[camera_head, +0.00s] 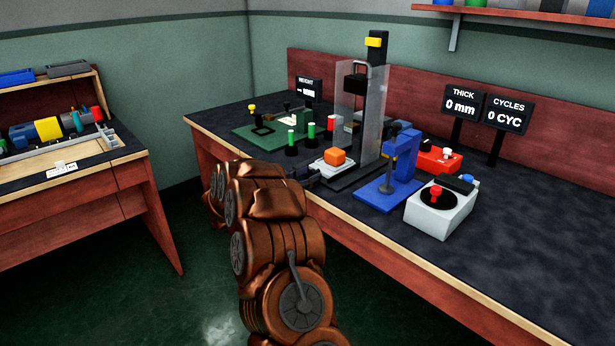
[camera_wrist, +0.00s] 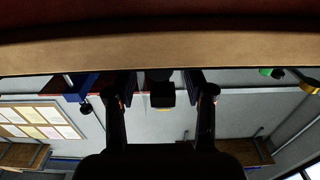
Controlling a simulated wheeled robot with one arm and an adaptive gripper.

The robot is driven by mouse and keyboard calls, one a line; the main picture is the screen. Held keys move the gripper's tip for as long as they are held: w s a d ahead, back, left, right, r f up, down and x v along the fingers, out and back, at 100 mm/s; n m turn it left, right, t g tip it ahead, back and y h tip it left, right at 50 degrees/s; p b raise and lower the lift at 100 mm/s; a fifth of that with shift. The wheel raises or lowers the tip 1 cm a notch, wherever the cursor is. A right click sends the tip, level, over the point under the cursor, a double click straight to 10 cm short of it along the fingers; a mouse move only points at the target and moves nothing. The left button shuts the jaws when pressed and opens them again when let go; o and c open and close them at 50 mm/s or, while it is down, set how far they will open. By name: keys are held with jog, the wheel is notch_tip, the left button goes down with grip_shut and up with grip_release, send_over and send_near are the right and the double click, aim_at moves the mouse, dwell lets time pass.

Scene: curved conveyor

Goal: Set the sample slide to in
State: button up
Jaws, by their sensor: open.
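The sample slide is most likely the pale plate (camera_head: 327,168) carrying an orange block (camera_head: 335,156), low at the front of an upright test stand (camera_head: 375,110) with a clear shield (camera_head: 350,95). It lies at the bench's front edge. My gripper (camera_wrist: 161,88) is open in the wrist view, its two dark fingers apart just below the bench's edge in that picture. A small black block (camera_wrist: 161,96) shows between the fingers, apart from both; I cannot tell whether it is the slide's handle. In the head view my copper arm reaches to the bench edge near the slide, and the gripper is mostly hidden.
On the bench (camera_head: 510,220), a blue press (camera_head: 400,165) and a white box with a red knob (camera_head: 438,205) stand right of the slide. Green-topped posts (camera_head: 310,132) and a green board (camera_head: 265,130) stand left. Another bench (camera_head: 70,165) is at far left, with open floor between.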

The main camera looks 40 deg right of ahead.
grip_shut()
dwell(0.4)
